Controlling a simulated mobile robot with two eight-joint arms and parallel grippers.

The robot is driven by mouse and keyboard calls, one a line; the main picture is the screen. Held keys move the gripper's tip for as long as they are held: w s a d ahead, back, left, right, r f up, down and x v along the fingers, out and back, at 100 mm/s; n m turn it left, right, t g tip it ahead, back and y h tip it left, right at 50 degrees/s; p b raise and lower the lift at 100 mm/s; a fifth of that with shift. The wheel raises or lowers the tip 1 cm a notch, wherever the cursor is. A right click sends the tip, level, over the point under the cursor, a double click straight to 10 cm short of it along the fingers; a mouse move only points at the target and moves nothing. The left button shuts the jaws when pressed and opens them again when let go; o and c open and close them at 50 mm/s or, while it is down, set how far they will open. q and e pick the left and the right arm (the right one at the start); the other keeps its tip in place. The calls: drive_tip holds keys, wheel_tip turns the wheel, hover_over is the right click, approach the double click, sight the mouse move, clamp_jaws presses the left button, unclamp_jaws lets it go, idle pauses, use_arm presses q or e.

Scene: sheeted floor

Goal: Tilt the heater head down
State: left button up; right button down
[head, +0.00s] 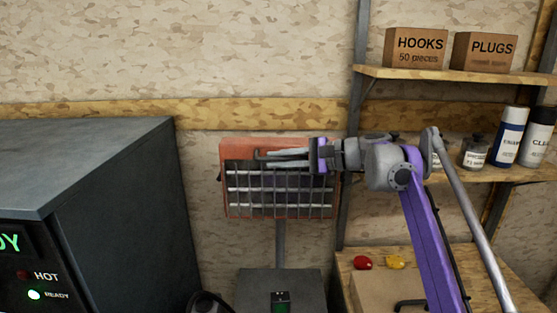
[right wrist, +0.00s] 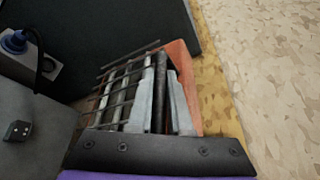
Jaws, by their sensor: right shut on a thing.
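The heater head (head: 250,145) is an orange box with a wire grille over its front, facing me on a grey post (head: 281,245). In the head view its face looks nearly upright. My right gripper (head: 266,158) reaches in from the right across the upper part of the grille. In the right wrist view the orange housing (right wrist: 188,65) lies beside the fingers. There my right gripper (right wrist: 161,85) is shut on a dark bar (right wrist: 160,72) along the grille's edge. The fingers hide part of the bar. My left gripper is not in view.
A dark cabinet (head: 90,165) with lit panel labels stands close on the left. A grey base box (head: 281,288) is below the post. On the right are a shelf (head: 440,76) with cardboard boxes, bottles, and a wooden bench (head: 350,262) holding red and yellow items.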

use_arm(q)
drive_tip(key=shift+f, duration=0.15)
use_arm(e)
drive_tip(key=shift+f, duration=0.15)
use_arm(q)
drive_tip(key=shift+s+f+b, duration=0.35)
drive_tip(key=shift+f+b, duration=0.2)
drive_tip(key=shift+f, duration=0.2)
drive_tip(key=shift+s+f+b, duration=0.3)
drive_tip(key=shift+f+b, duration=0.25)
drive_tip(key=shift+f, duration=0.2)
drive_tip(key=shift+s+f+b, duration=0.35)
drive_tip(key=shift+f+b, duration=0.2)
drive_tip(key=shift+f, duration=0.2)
use_arm(e)
drive_tip(key=s+f+n+t+y, duration=0.2)
drive_tip(key=s+f+n, duration=0.2)
drive_tip(key=f+n, duration=0.4)
drive_tip(key=shift+s+f+y, duration=0.25)
drive_tip(key=shift+f+y, duration=0.15)
drive_tip(key=shift+f, duration=0.9)
drive_tip(key=c, duration=0.8)
unclamp_jaws()
drive_tip(key=shift+c, duration=0.2)
